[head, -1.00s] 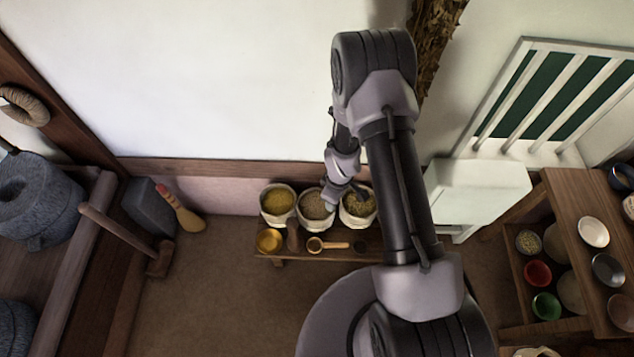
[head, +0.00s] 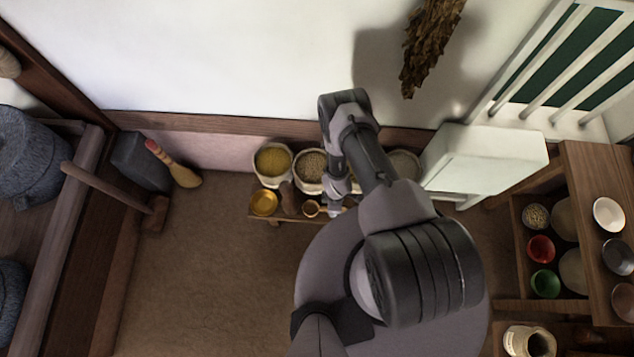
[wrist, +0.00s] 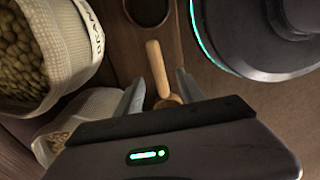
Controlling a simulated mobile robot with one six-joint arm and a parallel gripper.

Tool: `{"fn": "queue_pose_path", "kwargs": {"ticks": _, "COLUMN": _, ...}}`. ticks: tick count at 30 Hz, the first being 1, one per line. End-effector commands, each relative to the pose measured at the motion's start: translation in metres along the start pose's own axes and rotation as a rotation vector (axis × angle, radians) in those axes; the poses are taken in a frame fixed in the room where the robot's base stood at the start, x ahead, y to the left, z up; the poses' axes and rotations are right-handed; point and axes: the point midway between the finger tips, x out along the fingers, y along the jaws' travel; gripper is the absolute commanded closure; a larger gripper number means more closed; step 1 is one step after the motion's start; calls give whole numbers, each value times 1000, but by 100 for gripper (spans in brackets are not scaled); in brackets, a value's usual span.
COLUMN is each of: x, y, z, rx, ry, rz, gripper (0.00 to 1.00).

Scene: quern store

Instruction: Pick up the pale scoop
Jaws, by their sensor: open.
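The pale scoop lies on the low wooden bench. In the wrist view its light wooden handle (wrist: 157,66) runs between the finger tips, and its bowl is mostly hidden behind my gripper body. In the head view the scoop's round bowl (head: 311,208) shows just left of my gripper, and the handle is largely covered. My gripper (wrist: 160,78) is open, with one finger on each side of the scoop. It also shows low over the bench in the head view (head: 334,208). I cannot tell whether the fingers touch the scoop.
Several grain sacks stand behind, including one with yellow grain (head: 273,161); a bean sack (wrist: 62,35) is close by the left finger. A golden bowl (head: 264,203) and a brown wooden scoop (head: 289,198) lie left. A dark round dish (wrist: 148,10) is beyond the handle.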

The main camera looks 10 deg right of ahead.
Motion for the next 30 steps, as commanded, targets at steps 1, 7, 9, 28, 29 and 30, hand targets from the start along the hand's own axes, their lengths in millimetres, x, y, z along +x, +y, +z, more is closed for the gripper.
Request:
{"fn": "queue_pose_path", "kwargs": {"ticks": 1, "x": 18, "y": 1, "z": -2, "rx": -1, "ry": 0, "rz": 0, "gripper": 55}}
{"fn": "queue_pose_path", "kwargs": {"ticks": 7, "x": 32, "y": 0, "z": -1, "rx": 1, "ry": -1, "rz": -2, "gripper": 55}}
{"fn": "queue_pose_path", "kwargs": {"ticks": 9, "x": 30, "y": 0, "z": -1, "rx": 1, "ry": -1, "rz": -2, "gripper": 55}}
{"fn": "queue_pose_path", "kwargs": {"ticks": 28, "x": 30, "y": 0, "z": -2, "rx": 1, "ry": -1, "rz": -2, "gripper": 100}}
{"fn": "queue_pose_path", "kwargs": {"ticks": 29, "x": 29, "y": 0, "z": -2, "rx": 1, "ry": -1, "rz": -2, "gripper": 100}}
{"fn": "queue_pose_path", "kwargs": {"ticks": 30, "x": 28, "y": 1, "z": -2, "rx": 1, "ry": -1, "rz": -2, "gripper": 100}}
